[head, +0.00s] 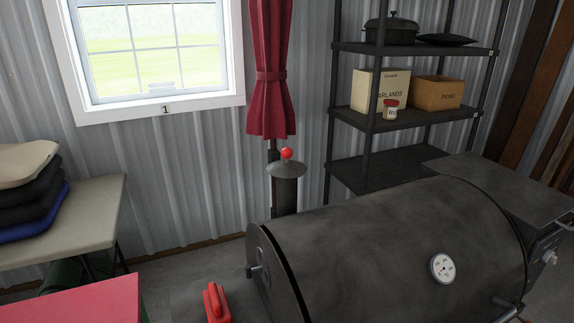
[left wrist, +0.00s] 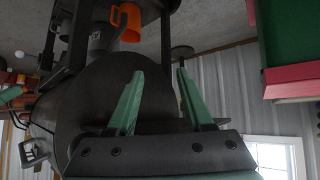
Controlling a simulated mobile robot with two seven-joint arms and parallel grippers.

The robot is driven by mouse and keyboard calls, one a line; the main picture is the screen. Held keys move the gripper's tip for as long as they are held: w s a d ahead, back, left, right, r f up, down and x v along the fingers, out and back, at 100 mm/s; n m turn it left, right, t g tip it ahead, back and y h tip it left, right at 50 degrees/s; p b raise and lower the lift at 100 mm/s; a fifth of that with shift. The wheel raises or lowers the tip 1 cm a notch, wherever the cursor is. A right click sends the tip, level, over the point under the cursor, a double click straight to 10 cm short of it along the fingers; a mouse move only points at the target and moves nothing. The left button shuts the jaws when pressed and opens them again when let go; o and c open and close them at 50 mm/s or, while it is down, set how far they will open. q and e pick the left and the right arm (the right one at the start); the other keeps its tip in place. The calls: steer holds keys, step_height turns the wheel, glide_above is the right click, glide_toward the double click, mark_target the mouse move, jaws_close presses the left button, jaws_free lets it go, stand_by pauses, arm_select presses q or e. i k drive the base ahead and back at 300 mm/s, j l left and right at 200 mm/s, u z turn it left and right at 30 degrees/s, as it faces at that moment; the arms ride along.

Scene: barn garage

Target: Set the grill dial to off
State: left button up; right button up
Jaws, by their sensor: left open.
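The dark barrel grill (head: 380,250) fills the lower right of the head view, with its lid shut. A pale round knob (head: 549,258) sits on the dark panel at its right end; I cannot read its setting. A white thermometer gauge (head: 442,266) is on the lid. My left gripper (left wrist: 160,74) shows only in the left wrist view, its green fingers spread and empty. Behind the fingers is a large dark round shape (left wrist: 95,95), which looks like the grill's end. The knob is not clear in that view. My right gripper is not in view.
A red-handled object (head: 215,302) stands left of the grill. A red surface (head: 70,303) is at the lower left, below a pale table (head: 85,215) with stacked cushions. A dark shelf (head: 415,122) stands behind the grill. An orange mug-like object (left wrist: 130,22) shows in the wrist view.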

mark_target(549, 257)
steer(key=l+u, duration=0.2)
steer(key=l+z, duration=0.25)
steer(key=l, duration=0.15)
steer(key=l+z, duration=0.25)
steer(key=l, duration=0.15)
steer(key=l+z, duration=0.2)
steer(key=z, duration=0.25)
steer(key=i+l+z, duration=0.15)
steer(key=z, duration=0.35)
